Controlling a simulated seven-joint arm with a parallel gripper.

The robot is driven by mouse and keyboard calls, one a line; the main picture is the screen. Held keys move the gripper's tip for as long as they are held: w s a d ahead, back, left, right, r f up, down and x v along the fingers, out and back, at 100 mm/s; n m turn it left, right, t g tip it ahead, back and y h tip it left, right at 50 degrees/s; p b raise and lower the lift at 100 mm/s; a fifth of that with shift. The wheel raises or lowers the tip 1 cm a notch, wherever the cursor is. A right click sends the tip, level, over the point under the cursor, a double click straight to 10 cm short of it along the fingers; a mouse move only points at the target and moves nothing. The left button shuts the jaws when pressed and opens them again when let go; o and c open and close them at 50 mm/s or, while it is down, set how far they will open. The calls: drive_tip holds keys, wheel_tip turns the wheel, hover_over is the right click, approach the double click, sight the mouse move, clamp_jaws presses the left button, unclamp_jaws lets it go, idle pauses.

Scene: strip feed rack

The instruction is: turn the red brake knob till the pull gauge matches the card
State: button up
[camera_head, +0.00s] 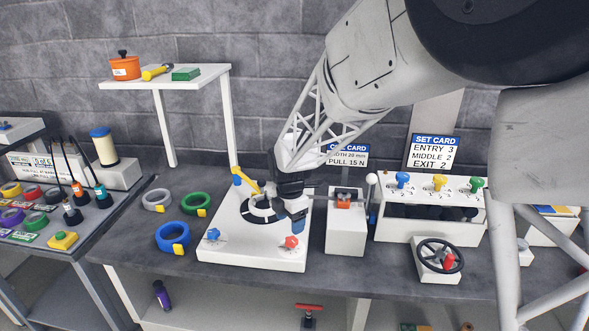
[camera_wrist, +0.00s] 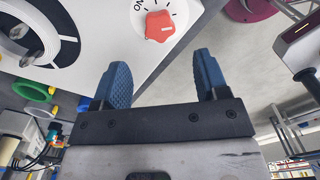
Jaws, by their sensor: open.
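The red brake knob (camera_head: 291,242) sits on the front right of a white machine box (camera_head: 232,252). In the wrist view the red knob (camera_wrist: 160,27) is close up, with tick marks and lettering around it. My gripper (camera_head: 298,224) is just above and behind the knob in the head view. In the wrist view my gripper (camera_wrist: 162,75) has its blue fingers spread, empty and apart from the knob. The card (camera_head: 347,155) behind is partly hidden by my arm; it reads PULL 15 N. I cannot make out a pull gauge reading.
A blue knob (camera_head: 213,234) is on the same box, left of the red one. A white block with an orange part (camera_head: 343,201) stands close right. Further right are a lever box (camera_head: 428,231) and a black handwheel (camera_head: 439,256). Blue (camera_head: 173,237) and green rings lie left.

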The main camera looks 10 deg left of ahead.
wheel_tip(320, 180, up, 5)
idle(0.7)
drive_tip(key=s+d+r+m+t, duration=0.1)
drive_tip(key=s+d+r+m, duration=0.4)
drive_tip(key=s+d+m, duration=0.3)
drive_tip(key=s+d+r+m, duration=0.5)
drive_tip(key=s+d+m, duration=0.15)
drive_tip(key=d, duration=0.45)
drive_tip(key=s+d+m, duration=0.5)
drive_tip(key=s+m, duration=0.1)
drive_tip(key=s, duration=0.3)
drive_tip(key=s+d+m+t, duration=0.1)
drive_tip(key=s+d+m, duration=0.3)
drive_tip(key=s, duration=0.5)
drive_tip(key=shift+d+r+m+t, duration=0.15)
drive_tip(key=shift+d+m+t, duration=0.2)
drive_tip(key=shift+m, duration=0.8)
